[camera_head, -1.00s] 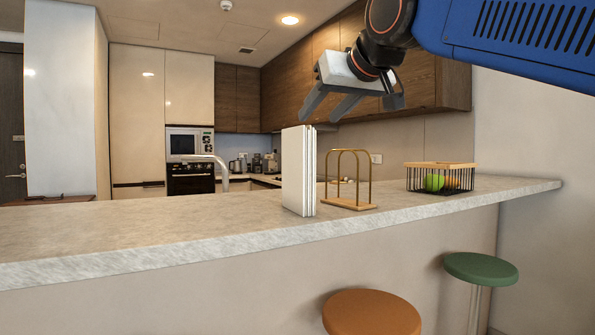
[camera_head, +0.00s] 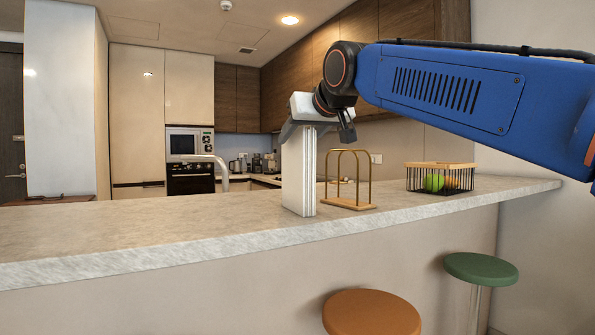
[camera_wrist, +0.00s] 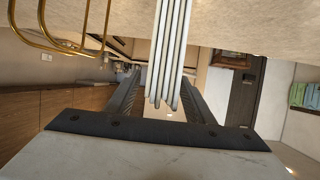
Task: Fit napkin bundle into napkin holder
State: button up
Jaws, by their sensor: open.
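The napkin bundle (camera_head: 297,178) stands upright on the counter as a stack of white sheets. The napkin holder (camera_head: 349,204) stands just right of it, with a wooden base and two brass hoops, and is empty. My gripper (camera_head: 305,132) is open at the top of the bundle. In the wrist view the bundle (camera_wrist: 171,55) reaches between the two open fingers (camera_wrist: 165,95), with a gap showing on the left side. The brass hoops (camera_wrist: 63,35) of the holder show at the upper left there. In the head view my gripper hides the bundle's top edge.
A black wire basket (camera_head: 441,178) with a wooden rim holds green and orange fruit farther right on the stone counter (camera_head: 150,230). The counter's left part is clear. An orange stool (camera_head: 372,314) and a green stool (camera_head: 480,268) stand in front.

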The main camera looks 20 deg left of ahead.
jog(key=shift+w+a+f, duration=0.25)
jog(key=shift+w+a, duration=0.15)
jog(key=shift+w, duration=0.1)
grip_shut()
jog(key=shift+r, duration=0.1)
